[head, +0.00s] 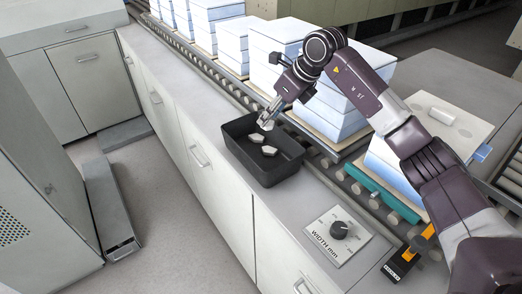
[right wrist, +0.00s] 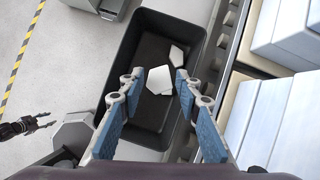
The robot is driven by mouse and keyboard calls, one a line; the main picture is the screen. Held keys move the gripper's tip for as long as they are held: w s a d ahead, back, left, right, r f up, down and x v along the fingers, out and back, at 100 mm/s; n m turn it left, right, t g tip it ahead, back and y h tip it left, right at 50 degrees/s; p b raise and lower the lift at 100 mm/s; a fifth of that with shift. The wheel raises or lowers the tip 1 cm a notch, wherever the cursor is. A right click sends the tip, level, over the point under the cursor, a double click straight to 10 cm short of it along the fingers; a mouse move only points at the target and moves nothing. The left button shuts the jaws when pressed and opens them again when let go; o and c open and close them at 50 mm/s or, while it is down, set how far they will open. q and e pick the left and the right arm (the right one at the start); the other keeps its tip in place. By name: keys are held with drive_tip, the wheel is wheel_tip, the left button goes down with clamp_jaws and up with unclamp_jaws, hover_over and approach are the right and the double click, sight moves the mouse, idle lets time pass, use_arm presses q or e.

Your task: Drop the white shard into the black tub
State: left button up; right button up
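The black tub (head: 280,173) stands on the grey counter beside the conveyor. In the head view, two white shards (head: 268,150) lie on its floor, and another white shard (head: 266,124) shows just under the fingertips of my right gripper (head: 265,117), at the tub's far end. In the right wrist view my right gripper (right wrist: 157,86) is open above the tub (right wrist: 145,113), its fingers wide apart. Three white shards (right wrist: 159,80) show inside the tub's outline, one partly beside the right finger. My left gripper (right wrist: 38,122) shows small at the left of the wrist view, fingers apart.
The roller conveyor (head: 345,180) runs along the counter, carrying stacks of white-blue slabs (head: 325,105). A dial panel labelled WIDTH mm (head: 338,236) sits on the counter nearer than the tub. A white board (head: 440,118) with a pale cylinder lies at right.

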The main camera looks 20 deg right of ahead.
drive_tip(key=o, duration=0.3)
drive_tip(key=shift+r, duration=0.1)
drive_tip(key=shift+s+d+r, duration=0.15)
drive_tip(key=shift+r, duration=0.1)
use_arm(q)
drive_tip(key=shift+s, duration=0.5)
use_arm(e)
drive_tip(key=v, duration=1.1)
drive_tip(key=shift+s+r, duration=0.1)
